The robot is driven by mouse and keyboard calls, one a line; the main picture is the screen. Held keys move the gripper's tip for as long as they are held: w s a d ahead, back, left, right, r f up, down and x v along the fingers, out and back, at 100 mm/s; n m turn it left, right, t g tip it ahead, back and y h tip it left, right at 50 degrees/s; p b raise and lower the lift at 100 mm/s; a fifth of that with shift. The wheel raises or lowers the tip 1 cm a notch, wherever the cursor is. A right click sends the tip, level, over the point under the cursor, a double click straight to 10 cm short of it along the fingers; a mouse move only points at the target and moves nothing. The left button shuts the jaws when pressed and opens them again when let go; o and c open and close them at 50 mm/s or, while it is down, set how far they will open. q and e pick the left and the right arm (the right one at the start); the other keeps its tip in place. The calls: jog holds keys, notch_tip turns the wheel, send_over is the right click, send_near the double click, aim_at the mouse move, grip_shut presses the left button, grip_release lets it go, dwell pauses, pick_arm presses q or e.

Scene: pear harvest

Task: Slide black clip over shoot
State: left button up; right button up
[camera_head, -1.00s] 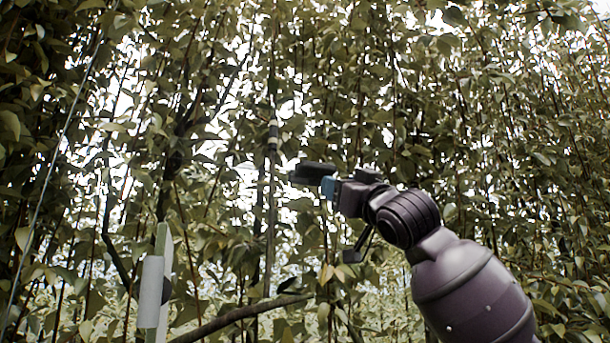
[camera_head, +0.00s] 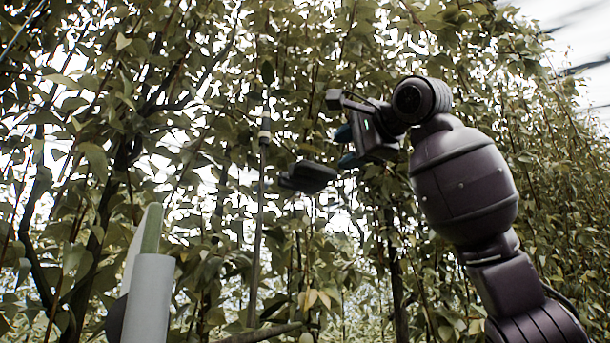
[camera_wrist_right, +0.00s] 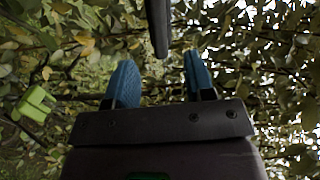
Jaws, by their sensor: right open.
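The black clip (camera_head: 308,177) is a dark, flat piece right of a thin upright shoot (camera_head: 258,210) in the head view. The shoot has a pale band (camera_head: 265,125) high up. My right gripper (camera_head: 345,147) is open, its blue fingers above and right of the clip. In the right wrist view the blue fingers (camera_wrist_right: 160,62) stand apart, and a dark bar (camera_wrist_right: 158,25), likely the clip, lies beyond and between them. Contact with the clip cannot be told. My left gripper is not in view.
Dense leafy branches fill the background. A pale grey cylinder with a green strip (camera_head: 148,290) stands at the lower left. A bright green object (camera_wrist_right: 37,103) shows at the left in the right wrist view. A bare branch (camera_head: 265,332) crosses low down.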

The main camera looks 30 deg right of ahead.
aim_at(321, 167)
jog(key=shift+m, duration=0.6)
jog(key=w+p, duration=0.1)
jog(key=w, duration=0.2)
jog(key=w+p, duration=0.1)
jog(key=w, duration=0.1)
jog(key=w+p, duration=0.1)
jog(key=w, duration=0.2)
jog(key=shift+w+a, duration=0.3)
jog(key=shift+a, duration=0.1)
jog(key=shift+w, duration=0.8)
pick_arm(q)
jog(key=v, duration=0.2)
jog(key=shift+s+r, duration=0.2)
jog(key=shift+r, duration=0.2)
pick_arm(e)
jog(key=shift+a+f, duration=0.1)
